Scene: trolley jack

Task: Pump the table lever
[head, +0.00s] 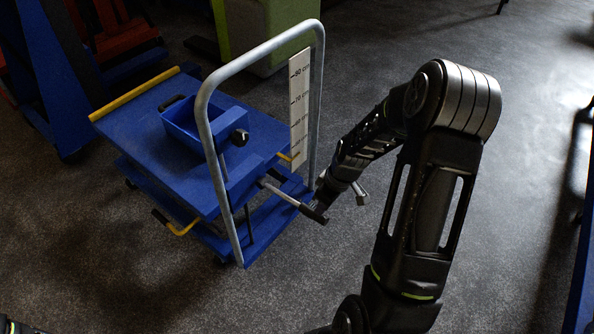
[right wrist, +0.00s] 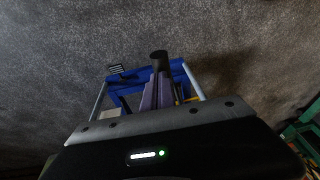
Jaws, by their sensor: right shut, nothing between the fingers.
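The blue lift table (head: 136,124) stands left of centre in the head view, with a grey tubular push handle (head: 213,165) around its near end. Its lever is a grey rod with a black grip (head: 313,213), sticking out low toward the right. The grip's dark round end also shows in the right wrist view (right wrist: 158,56). My right gripper (head: 319,201) is shut and empty, close beside the grip. I cannot tell whether they touch. In the right wrist view its fingers (right wrist: 155,92) overlap the lever. My left gripper is not seen.
A blue bin (head: 190,128) sits on the tabletop. A white height scale (head: 299,105) stands by the handle. A green and grey cabinet (head: 270,25) stands behind. The floor at right is mostly clear.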

